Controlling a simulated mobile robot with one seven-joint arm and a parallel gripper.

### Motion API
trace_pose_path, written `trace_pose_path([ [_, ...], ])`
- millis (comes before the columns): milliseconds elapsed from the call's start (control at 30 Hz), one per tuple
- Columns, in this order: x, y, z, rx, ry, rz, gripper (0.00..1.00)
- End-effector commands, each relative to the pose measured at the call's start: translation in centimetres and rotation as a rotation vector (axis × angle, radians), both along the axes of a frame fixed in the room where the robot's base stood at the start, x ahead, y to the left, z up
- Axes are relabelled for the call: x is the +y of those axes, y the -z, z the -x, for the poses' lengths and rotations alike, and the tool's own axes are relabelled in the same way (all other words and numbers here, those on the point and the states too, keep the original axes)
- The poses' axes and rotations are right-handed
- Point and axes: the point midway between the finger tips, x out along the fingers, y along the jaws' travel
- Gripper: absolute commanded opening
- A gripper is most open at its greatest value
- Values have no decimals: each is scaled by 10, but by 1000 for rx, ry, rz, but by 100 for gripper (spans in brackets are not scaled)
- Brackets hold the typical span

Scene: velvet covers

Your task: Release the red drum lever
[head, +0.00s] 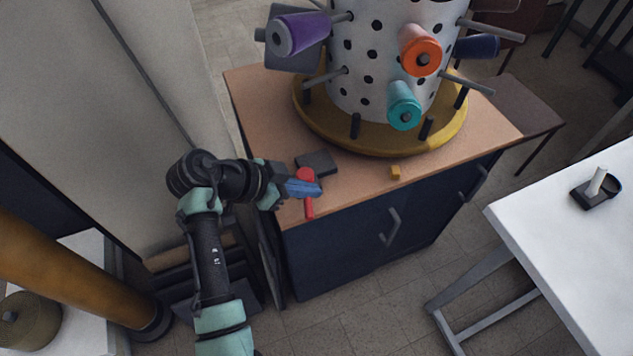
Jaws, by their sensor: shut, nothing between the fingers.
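The red drum lever (309,208) is on the near left part of the wooden cabinet top, beside a dark block (317,162). Its lower end points toward the front edge. My gripper (318,189) comes in from the left, and its blue fingers lie across the middle of the lever in the picture. The fingers are shut with nothing between them. I cannot tell whether they touch the lever. The white drum (352,88) with black holes stands upright on a round yellow base (388,144) behind the lever. It carries purple, orange and teal spools on pegs.
A small yellow block (395,172) sits near the front edge of the cabinet top (355,190). Pegs stick out around the drum. A white table (560,235) with a dark holder (595,190) stands at right. A tan wall panel (90,110) is close at left.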

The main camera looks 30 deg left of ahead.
Motion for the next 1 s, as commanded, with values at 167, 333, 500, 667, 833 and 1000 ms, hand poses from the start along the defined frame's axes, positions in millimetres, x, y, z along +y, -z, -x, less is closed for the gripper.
trace_pose_path([
  [167, 23, -23, 16, -2, -2, -3, 0],
  [333, 32, -35, 24, 0, -1, -1, 0],
  [500, 35, -38, 26, 0, 0, 0, 0],
  [667, 35, -38, 26, 0, 0, 0, 0],
  [833, 35, -38, 26, 0, 1, 1, 0],
  [1000, 34, -38, 25, -1, 0, -1, 0],
])
